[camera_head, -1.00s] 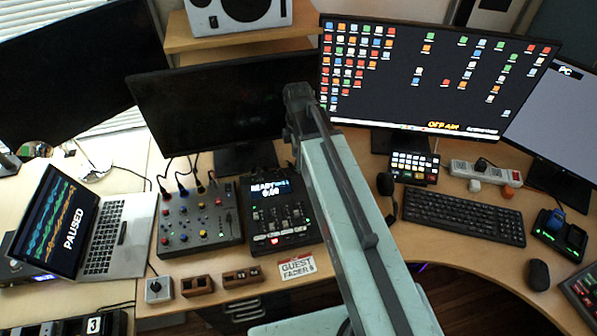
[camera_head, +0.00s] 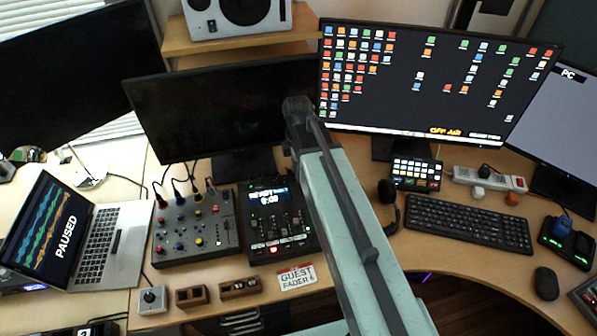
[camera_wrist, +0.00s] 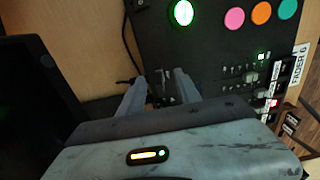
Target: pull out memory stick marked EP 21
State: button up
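My gripper (camera_wrist: 160,82) shows in the wrist view with its two grey fingers apart, at the left edge of a black recorder (camera_wrist: 215,50). A small dark shape lies between the fingers; I cannot tell whether it is a memory stick or whether the fingers touch it. No EP 21 marking is readable in either view. In the head view the recorder (camera_head: 262,245) has a lit READY display and stands left of my arm, and my gripper's fingers cannot be made out there.
A mixer (camera_head: 195,228) with plugged cables stands left of the recorder. A dark monitor (camera_head: 225,105) stands behind them. A GUEST FADER 6 card (camera_head: 297,277) lies in front. A keyboard (camera_head: 467,225) and a dock with a blue piece (camera_head: 562,225) are at right.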

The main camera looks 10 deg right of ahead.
grip_shut()
dwell(1.4)
jog(key=shift+r+p, duration=3)
jog(key=shift+p, duration=0.05)
